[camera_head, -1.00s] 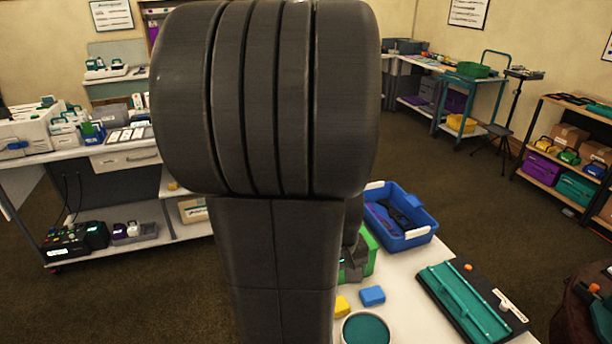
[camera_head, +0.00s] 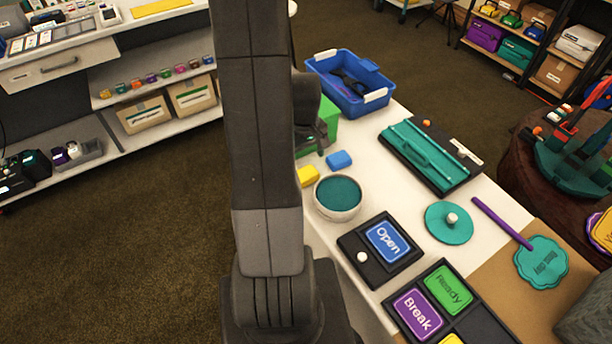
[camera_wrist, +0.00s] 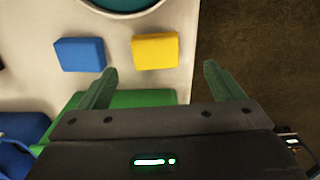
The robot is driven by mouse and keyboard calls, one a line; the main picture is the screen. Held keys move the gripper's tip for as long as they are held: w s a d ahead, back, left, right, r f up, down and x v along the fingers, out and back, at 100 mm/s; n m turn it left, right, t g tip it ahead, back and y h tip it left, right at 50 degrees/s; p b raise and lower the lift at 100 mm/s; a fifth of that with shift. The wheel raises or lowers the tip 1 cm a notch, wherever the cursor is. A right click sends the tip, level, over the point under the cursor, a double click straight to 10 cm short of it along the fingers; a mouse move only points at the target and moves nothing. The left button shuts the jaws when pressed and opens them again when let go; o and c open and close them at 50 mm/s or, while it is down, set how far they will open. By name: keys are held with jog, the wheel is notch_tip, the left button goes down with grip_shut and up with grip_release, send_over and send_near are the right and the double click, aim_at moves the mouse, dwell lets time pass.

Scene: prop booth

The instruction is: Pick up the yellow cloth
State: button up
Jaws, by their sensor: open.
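The yellow cloth (camera_head: 308,176) looks like a small folded block. It lies on the white table beside a blue block (camera_head: 339,160) and a round teal-topped container (camera_head: 338,196), partly behind my arm. In the wrist view the yellow cloth (camera_wrist: 155,51) lies just ahead of my gripper (camera_wrist: 160,70), between the lines of the two green fingers. The fingers are apart with nothing between them. The blue block (camera_wrist: 80,54) is just outside the left finger. In the head view my arm hides much of the gripper.
A green box (camera_head: 328,118) and a blue bin (camera_head: 350,83) stand behind the cloth. A teal tool on a dark tray (camera_head: 430,155), an Open sign (camera_head: 388,241) and a teal disc (camera_head: 448,222) lie to the right. The table edge is close to the cloth.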

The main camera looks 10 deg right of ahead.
aim_at(306, 173)
jog(key=shift+w+d+f, duration=0.15)
jog(key=shift+f, duration=1.55)
jog(key=shift+w+d+f, duration=0.1)
jog(key=shift+f, duration=1.6)
jog(key=shift+c, duration=0.5)
jog(key=c, duration=1)
